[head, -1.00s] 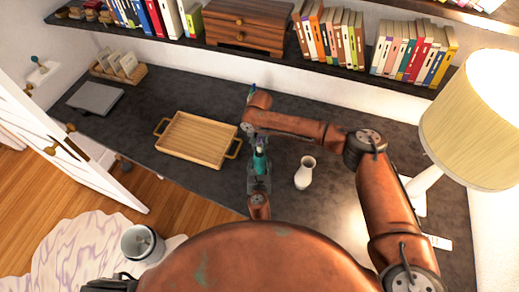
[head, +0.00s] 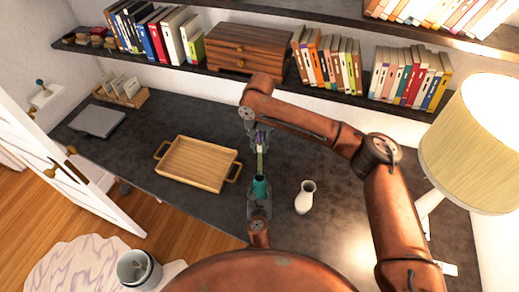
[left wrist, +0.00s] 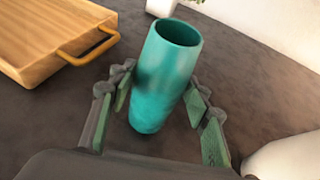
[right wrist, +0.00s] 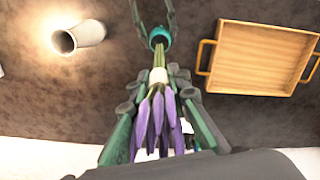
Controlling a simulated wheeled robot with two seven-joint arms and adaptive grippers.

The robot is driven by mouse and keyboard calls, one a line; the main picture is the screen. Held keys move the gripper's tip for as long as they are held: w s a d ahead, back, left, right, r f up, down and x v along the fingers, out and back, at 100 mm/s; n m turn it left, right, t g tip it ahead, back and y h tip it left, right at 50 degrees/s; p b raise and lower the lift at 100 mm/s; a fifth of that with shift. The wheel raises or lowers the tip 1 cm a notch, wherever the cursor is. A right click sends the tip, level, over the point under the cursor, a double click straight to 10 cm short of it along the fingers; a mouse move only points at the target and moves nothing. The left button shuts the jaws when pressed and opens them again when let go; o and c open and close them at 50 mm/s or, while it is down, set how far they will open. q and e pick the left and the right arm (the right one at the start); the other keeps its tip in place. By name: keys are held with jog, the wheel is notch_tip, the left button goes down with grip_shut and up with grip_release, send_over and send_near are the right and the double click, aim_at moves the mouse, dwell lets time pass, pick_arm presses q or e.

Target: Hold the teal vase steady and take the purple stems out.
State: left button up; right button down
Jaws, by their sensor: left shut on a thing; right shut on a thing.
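The teal vase (head: 260,188) stands upright on the dark desk, in my left gripper (head: 259,206), which is shut on its sides. In the left wrist view the vase (left wrist: 165,80) is between the fingers and its mouth shows no stems. My right gripper (head: 259,136) is above the vase, shut on the bunch of purple stems. In the right wrist view the purple heads (right wrist: 158,118) lie on the palm side, a pale band (right wrist: 158,76) is between the fingers, and green stems (right wrist: 159,55) point down at the vase mouth. The stem ends appear just above the rim.
A white vase (head: 305,197) stands right of the teal vase. A wooden tray (head: 198,163) lies to the left. A lamp (head: 470,145) stands at the right, and a book shelf (head: 285,83) hangs above the desk's back. Bare desk lies between tray and shelf.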

pick_arm(q)
jog(key=o, duration=1.4)
jog(key=v, duration=1.2)
jog(key=shift+a, duration=0.1)
